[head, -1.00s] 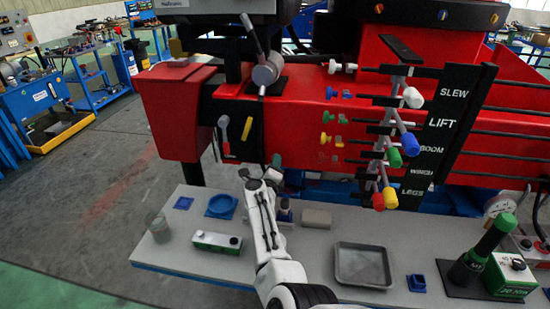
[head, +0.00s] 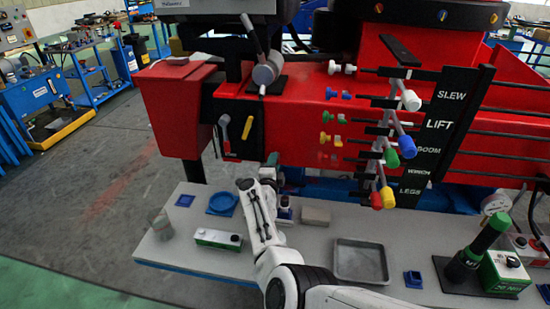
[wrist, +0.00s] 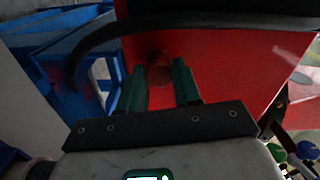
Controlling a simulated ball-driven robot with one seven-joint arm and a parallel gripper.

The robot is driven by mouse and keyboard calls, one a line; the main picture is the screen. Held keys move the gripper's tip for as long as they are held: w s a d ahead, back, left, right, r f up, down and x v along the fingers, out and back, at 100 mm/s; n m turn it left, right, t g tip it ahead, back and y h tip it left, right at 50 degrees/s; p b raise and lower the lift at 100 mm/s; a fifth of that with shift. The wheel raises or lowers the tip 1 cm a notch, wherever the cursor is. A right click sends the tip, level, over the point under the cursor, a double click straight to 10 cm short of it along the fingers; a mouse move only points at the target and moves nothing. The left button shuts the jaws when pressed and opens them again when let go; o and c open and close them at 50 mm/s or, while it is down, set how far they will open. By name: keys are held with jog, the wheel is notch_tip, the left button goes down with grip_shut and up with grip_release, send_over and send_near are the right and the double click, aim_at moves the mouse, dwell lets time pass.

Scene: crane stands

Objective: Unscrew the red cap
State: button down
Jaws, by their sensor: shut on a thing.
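In the wrist view, my gripper (wrist: 163,80) has its two teal fingers closed around a dark reddish, rounded thing (wrist: 158,72), which looks like the red cap. It lies in shadow against a red panel, so its outline is hard to make out. In the head view, my gripper (head: 272,160) is at the lower edge of the red crane body (head: 290,118), above the back of the grey bench. The cap cannot be told apart there, as my gripper and wrist cover that spot.
The grey bench (head: 300,240) holds a metal tray (head: 360,262), a blue round dish (head: 222,203), a green-and-white box (head: 217,239) and a grey block (head: 316,215). Levers with coloured knobs (head: 407,147) stick out right of my gripper.

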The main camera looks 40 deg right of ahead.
jog(key=shift+f, duration=0.1)
jog(key=n+p, duration=0.1)
jog(key=n, duration=0.4)
jog(key=c, duration=0.7)
grip_release()
jog(key=shift+c, duration=0.8)
